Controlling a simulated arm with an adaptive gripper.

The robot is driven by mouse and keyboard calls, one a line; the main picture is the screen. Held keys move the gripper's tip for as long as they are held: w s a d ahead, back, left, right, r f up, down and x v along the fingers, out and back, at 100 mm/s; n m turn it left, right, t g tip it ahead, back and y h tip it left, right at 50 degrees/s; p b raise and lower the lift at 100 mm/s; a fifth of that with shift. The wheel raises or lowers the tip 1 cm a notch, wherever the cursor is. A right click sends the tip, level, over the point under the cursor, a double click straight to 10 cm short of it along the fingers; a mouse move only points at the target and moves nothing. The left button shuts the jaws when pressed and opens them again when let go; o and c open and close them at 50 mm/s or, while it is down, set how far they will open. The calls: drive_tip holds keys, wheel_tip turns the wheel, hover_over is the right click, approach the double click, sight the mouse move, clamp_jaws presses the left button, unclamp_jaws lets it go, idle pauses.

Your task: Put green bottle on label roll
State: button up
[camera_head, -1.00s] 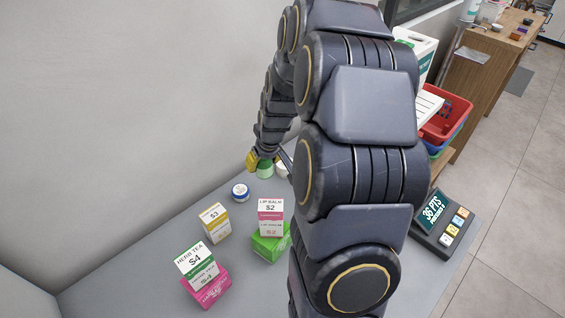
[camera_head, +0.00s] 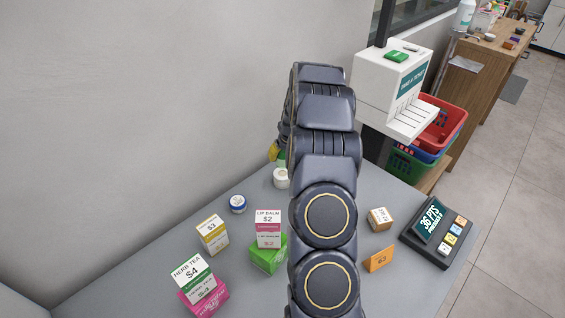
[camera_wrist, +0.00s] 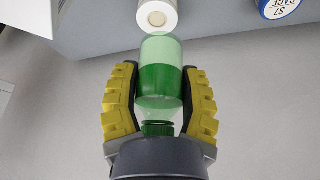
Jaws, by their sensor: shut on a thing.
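The green bottle (camera_wrist: 161,75) has a clear green body and a dark green cap, with the cap end toward my palm in the wrist view. My gripper (camera_wrist: 160,95) is shut on it with yellow fingers on both sides. In the head view the bottle (camera_head: 281,158) shows only partly behind my arm, beside a yellow finger. The white label roll (camera_head: 281,178) stands on the counter just below the bottle in that picture. In the wrist view the roll (camera_wrist: 157,14) shows its brown core just beyond the bottle's far end. I cannot tell whether they touch.
A blue-lidded tin (camera_head: 238,203) stands left of the roll. Small priced boxes, including a yellow one (camera_head: 212,235) and a green one (camera_head: 268,255), stand nearer. A white ticket dispenser (camera_head: 395,85) and a card terminal (camera_head: 437,228) are to the right. A wall borders the left.

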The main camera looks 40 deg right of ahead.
sight(283, 155)
drive_tip(key=shift+w+d+f, duration=0.35)
drive_tip(key=shift+w+f, duration=0.05)
drive_tip(key=shift+f, duration=0.2)
drive_tip(key=shift+w+d+f, duration=0.3)
drive_tip(key=shift+w+f, duration=0.05)
drive_tip(key=shift+f, duration=1.85)
drive_tip(key=shift+f, duration=0.1)
drive_tip(key=o, duration=1.1)
drive_tip(key=shift+c, duration=0.2)
